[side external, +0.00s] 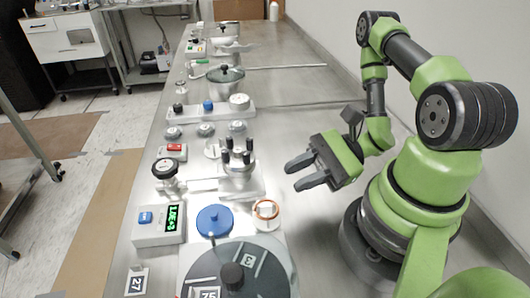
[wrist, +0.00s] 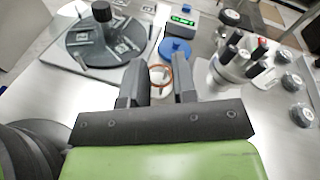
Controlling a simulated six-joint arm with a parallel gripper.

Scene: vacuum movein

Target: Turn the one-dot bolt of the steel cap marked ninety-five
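A round steel fitting (side external: 238,172) with several upright black bolts stands on a steel block in the middle of the bench. I cannot read a ninety-five or count dots on any bolt. My gripper (side external: 296,174) is open and empty, to the right of the fitting and apart from it. In the wrist view its two fingers (wrist: 161,80) are spread, with a copper-coloured ring (wrist: 159,75) beyond them.
A large grey disc (side external: 265,275) with a black knob is at the front. A blue round lid (side external: 214,220), a green-lit display box (side external: 160,224) and a gauge (side external: 165,169) stand nearby. Small steel caps (side external: 206,130) sit behind.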

